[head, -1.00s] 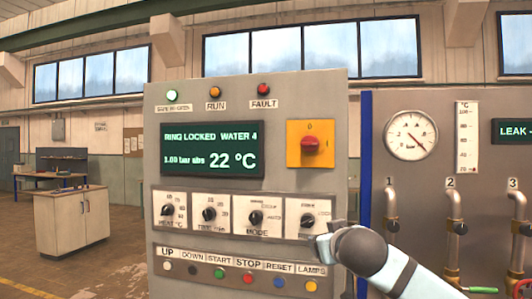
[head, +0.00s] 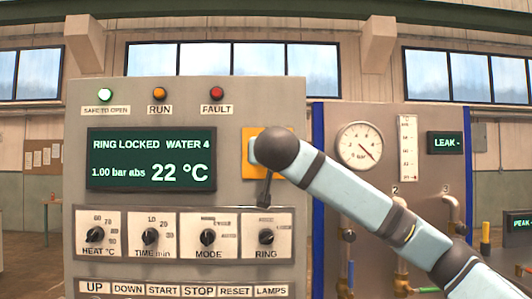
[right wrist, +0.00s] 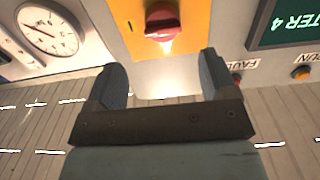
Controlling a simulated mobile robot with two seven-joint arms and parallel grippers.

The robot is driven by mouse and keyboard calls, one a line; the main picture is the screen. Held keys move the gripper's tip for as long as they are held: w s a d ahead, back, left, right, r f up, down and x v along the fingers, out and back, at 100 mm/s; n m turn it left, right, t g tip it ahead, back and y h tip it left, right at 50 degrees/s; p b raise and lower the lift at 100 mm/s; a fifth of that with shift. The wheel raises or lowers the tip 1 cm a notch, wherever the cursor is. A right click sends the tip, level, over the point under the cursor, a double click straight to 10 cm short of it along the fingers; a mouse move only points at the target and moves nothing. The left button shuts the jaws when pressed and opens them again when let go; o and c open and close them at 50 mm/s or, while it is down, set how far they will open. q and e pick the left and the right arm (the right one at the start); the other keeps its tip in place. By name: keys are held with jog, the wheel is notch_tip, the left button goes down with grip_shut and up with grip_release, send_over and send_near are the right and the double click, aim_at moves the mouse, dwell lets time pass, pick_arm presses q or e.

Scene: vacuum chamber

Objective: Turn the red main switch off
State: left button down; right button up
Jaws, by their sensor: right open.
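The red main switch (right wrist: 162,22) sits on a yellow plate (right wrist: 195,35), seen upside down at the top of the right wrist view. Its red handle appears to lie sideways across the plate, and a dark mark shows on the plate beside it. In the head view my right wrist covers the switch; only part of the yellow plate (head: 252,165) shows. My right gripper (right wrist: 163,72) is open, with the switch ahead of and roughly between its two fingers. The fingers look empty and apart from the switch. My left gripper is out of view.
The grey control panel (head: 250,95) carries a green display (head: 152,160), lamps and a row of knobs, including the RING knob (head: 266,237) below the switch. Right of it a second panel holds a round gauge (head: 360,143) and several pipes.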

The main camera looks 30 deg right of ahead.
jog(key=p+x, duration=0.1)
jog(key=x, duration=0.8)
jog(key=shift+w+a+p, duration=0.15)
jog(key=shift+p, duration=0.15)
jog(key=c, duration=0.9)
